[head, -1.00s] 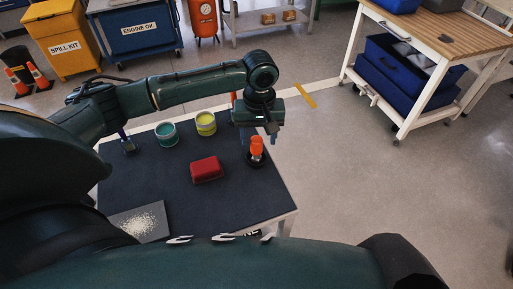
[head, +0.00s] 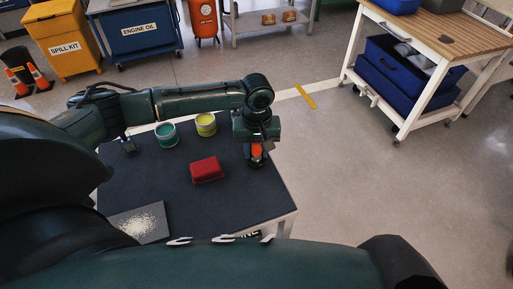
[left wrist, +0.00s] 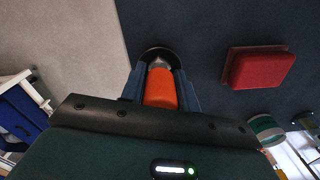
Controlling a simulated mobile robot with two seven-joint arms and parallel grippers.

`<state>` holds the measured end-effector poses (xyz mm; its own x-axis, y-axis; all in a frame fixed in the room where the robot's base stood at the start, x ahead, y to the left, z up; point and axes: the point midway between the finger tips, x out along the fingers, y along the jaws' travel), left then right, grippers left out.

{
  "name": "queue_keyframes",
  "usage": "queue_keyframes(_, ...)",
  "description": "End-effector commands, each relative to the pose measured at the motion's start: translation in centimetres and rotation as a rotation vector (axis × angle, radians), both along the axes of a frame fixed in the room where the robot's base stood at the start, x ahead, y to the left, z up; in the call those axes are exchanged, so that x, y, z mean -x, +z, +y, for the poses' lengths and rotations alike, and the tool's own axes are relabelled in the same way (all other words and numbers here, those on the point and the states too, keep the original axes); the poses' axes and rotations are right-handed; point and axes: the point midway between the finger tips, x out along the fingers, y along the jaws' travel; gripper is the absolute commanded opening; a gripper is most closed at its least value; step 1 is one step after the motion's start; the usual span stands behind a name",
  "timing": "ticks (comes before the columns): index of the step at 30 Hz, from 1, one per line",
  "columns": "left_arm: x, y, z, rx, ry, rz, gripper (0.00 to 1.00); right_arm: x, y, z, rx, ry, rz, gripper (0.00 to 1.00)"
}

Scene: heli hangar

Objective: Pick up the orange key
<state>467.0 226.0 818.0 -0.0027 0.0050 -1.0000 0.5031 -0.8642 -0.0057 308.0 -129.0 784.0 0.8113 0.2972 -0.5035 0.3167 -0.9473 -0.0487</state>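The orange key (head: 256,151) stands upright in a dark round base at the right side of the dark-topped table (head: 225,205). My left gripper (head: 257,160) is lowered over it from above, partly hiding it. In the left wrist view, the orange key (left wrist: 160,90) lies between the two blue fingers of my left gripper (left wrist: 160,66). The fingers look open, one on each side, with narrow gaps beside the key. A dark ring and a pale metallic part show at its far end. My right gripper is not in view.
A red block (head: 206,169) lies left of the key. A teal tin (head: 166,134) and a yellow tin (head: 206,124) stand behind it. A small blue object (head: 128,145) is near the far left edge. A grey plate with pale grains (head: 140,222) lies front left.

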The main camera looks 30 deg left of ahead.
Motion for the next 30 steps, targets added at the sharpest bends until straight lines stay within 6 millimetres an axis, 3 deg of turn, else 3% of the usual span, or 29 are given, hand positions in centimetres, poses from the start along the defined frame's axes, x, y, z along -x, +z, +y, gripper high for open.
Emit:
queue_keyframes(10, 0.0, 0.0, 0.0, 0.0, 0.0, 0.0, 0.03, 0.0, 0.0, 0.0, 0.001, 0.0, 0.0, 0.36)
queue_keyframes(18, -0.1, 0.4, 0.0, 0.001, 0.0, -0.002, 0.02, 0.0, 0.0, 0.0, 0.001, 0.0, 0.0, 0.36)
queue_keyframes(23, -0.1, 2.6, 0.0, 0.001, 0.0, -0.005, 0.02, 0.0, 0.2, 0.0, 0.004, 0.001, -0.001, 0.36)
queue_keyframes(30, -0.1, 7.5, 0.0, 0.002, 0.0, -0.005, 0.02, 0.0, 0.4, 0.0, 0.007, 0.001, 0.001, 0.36)
